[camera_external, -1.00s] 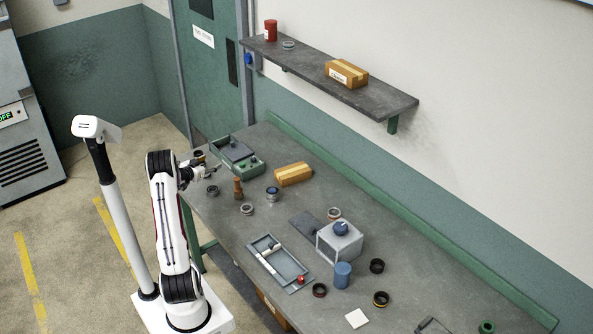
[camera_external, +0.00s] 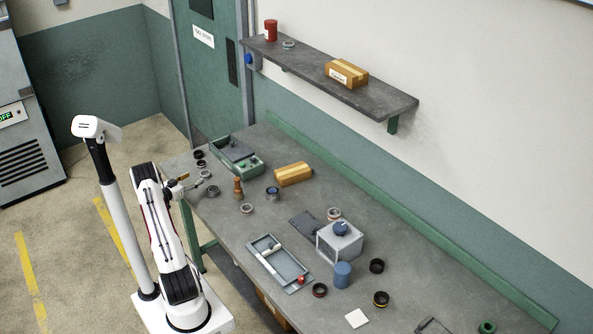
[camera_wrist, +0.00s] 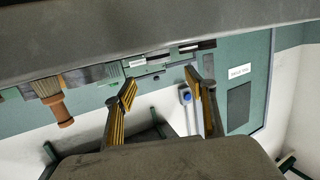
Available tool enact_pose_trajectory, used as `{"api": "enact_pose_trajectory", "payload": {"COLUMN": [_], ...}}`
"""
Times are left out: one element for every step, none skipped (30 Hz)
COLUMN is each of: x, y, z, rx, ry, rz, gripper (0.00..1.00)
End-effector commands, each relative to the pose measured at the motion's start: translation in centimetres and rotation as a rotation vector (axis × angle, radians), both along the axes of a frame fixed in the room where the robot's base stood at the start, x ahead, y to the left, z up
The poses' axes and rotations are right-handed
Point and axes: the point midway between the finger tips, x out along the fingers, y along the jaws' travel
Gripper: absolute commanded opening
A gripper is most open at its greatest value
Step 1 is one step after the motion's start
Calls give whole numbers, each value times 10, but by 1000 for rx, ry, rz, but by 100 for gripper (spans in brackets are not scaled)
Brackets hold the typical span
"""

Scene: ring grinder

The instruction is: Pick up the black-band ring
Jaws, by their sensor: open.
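Several rings lie on the bench in the external view. Dark ones are a black ring (camera_external: 377,266) at the right, a black ring with an orange-brown inside (camera_external: 381,298), a dark ring with red (camera_external: 320,290), and two small dark rings (camera_external: 200,154) (camera_external: 201,163) at the far left end. I cannot tell which is the black-band ring. My gripper (camera_external: 187,181) is at the bench's left end, near the small rings and a grey ring (camera_external: 212,191). In the wrist view my gripper (camera_wrist: 160,84) is open, with nothing between its yellow-padded fingers.
A brown peg-like piece (camera_external: 238,187), a green-grey tray (camera_external: 250,166) and a cardboard box (camera_external: 293,174) stand near the left end. A grey tray (camera_external: 263,268), a clear box (camera_external: 326,244) and a blue cylinder (camera_external: 342,275) stand mid-bench. A shelf (camera_external: 388,100) hangs above.

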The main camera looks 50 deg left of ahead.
Motion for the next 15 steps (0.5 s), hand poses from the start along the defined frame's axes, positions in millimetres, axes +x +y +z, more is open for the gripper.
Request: {"api": "enact_pose_trajectory", "payload": {"x": [1,1,3,4,6,8,11,13,16,18,20,22,23,23,24], "y": [0,0,1,1,2,3,4,5,6,7,8,8,9,9,10], "z": [0,0,-1,-1,-2,-3,-3,-4,-4,-5,-5,-5,-6,-6,-6], "rx": [0,0,0,0,-1,-1,-1,-1,0,0,0,0,0,0,0], "ry": [0,0,1,1,1,1,0,0,0,0,0,0,0,0,0], "rz": [0,0,0,0,-1,-1,-1,-1,-1,-1,-1,0,0,0,1], "gripper": [55,55,55,55,55,55,55,55,55,55,55,55,55,55,55]}}
